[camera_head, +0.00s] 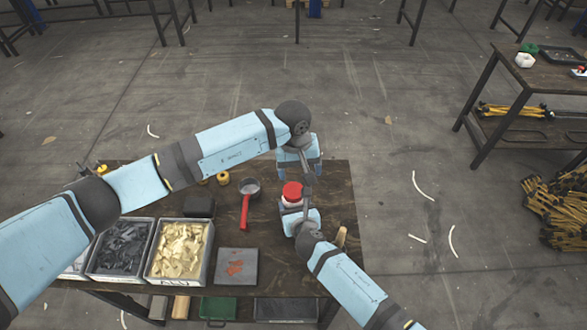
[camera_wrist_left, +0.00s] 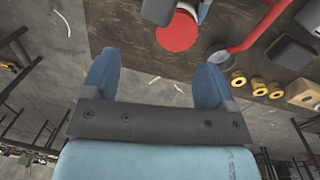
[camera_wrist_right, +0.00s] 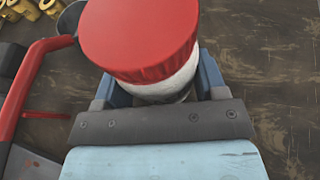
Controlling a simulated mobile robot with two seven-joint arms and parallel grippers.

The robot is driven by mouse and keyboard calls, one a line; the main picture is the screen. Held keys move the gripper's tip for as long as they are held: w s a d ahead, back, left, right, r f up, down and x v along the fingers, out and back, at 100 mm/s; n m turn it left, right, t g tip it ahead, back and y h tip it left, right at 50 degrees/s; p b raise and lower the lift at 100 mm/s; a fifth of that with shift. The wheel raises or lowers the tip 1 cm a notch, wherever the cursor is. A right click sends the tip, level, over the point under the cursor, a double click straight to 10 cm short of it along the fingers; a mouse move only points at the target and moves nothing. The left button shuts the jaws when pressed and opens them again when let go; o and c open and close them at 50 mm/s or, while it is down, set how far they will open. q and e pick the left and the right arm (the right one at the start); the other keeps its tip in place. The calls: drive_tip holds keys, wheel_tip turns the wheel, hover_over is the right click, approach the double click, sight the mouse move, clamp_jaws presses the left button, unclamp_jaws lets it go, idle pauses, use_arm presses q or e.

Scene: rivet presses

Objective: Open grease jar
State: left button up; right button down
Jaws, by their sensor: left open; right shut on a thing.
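The grease jar (camera_head: 292,203) is white with a red lid (camera_head: 292,190), near the middle of the dark worktable. My right gripper (camera_head: 299,218) is shut on the white body of the jar. In the right wrist view the red lid (camera_wrist_right: 138,40) sits on top, above the fingers, and hides part of the jar (camera_wrist_right: 165,88). My left gripper (camera_head: 301,168) is at the far side of the jar, open and empty. In the left wrist view its fingers (camera_wrist_left: 155,75) are spread, with the red lid (camera_wrist_left: 178,31) ahead, beyond the fingertips.
A red-handled tool (camera_head: 245,211) with a grey round head lies left of the jar. Bins of dark pieces (camera_head: 121,248) and yellowish pieces (camera_head: 180,248) stand at the front left, beside a grey square plate (camera_head: 237,267). Yellow rolls (camera_head: 223,178) sit further back.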

sight(293, 190)
use_arm(q)
drive_tip(key=shift+a+f+m+y, duration=0.25)
drive_tip(key=shift+a+m+y, duration=0.15)
drive_tip(key=shift+a+y, duration=0.15)
drive_tip(key=shift+a+f, duration=0.2)
drive_tip(key=shift+f, duration=0.05)
wheel_tip(293, 190, down, 8)
drive_tip(key=shift+r, duration=0.2)
drive_tip(key=shift+c, duration=0.2)
drive_tip(key=c, duration=0.9)
drive_tip(key=n, duration=1)
